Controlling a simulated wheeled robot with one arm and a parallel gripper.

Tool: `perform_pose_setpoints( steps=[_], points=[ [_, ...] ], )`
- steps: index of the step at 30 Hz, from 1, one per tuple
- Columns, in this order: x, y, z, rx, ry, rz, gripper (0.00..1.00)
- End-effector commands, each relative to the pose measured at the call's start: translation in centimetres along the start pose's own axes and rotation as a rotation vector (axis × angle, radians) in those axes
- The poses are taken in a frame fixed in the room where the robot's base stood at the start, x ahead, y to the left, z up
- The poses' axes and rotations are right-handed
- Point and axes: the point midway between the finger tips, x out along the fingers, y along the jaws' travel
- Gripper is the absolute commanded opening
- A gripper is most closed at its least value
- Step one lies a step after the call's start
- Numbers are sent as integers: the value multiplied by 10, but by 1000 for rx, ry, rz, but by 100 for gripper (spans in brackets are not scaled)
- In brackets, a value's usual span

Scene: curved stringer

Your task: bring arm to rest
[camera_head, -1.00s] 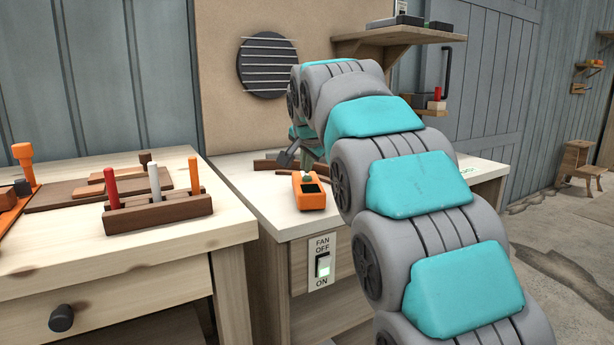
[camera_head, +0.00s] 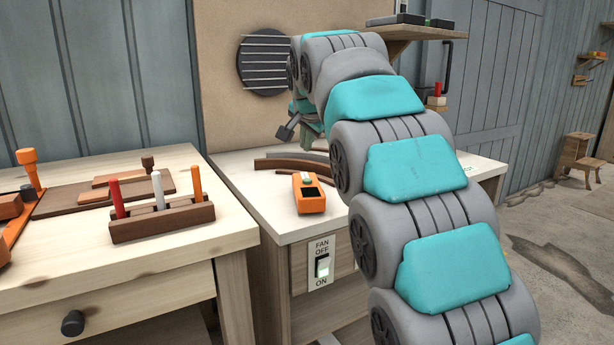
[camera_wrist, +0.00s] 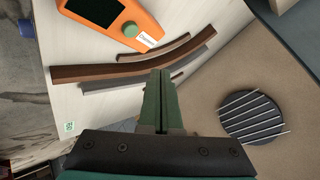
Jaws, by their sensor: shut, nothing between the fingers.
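My arm is raised in the head view and arches over the right-hand bench. My gripper (camera_head: 285,131) shows partly at the arm's far end, above the bench top. In the wrist view my gripper (camera_wrist: 161,76) has its two green fingers together with nothing between them. Curved brown wooden strips (camera_head: 292,163) lie on the bench behind the orange device. In the wrist view a brown curved strip (camera_wrist: 100,72) lies beyond the fingertips, with thinner strips beside it. The gripper appears apart from them. The arm hides part of the bench.
An orange device (camera_head: 308,194) stands on the bench top (camera_head: 258,204), above a fan switch (camera_head: 322,264). A round vent (camera_head: 264,68) is on the back panel. A left bench holds a wooden rack (camera_head: 165,221) with upright tools. A shelf (camera_head: 415,33) is behind the arm.

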Motion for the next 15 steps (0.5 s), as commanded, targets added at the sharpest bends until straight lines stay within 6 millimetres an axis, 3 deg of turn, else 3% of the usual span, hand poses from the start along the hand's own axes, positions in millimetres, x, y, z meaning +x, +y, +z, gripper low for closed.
perform_pose_setpoints(
  steps=[5,8,11,15],
  points=[
    [0,4,0,-3,-2,6,0],
    [-2,20,2,-21,-14,33,0],
    [-5,52,7,-56,-40,86,0],
    [-12,113,24,-121,-105,178,0]
  ],
)
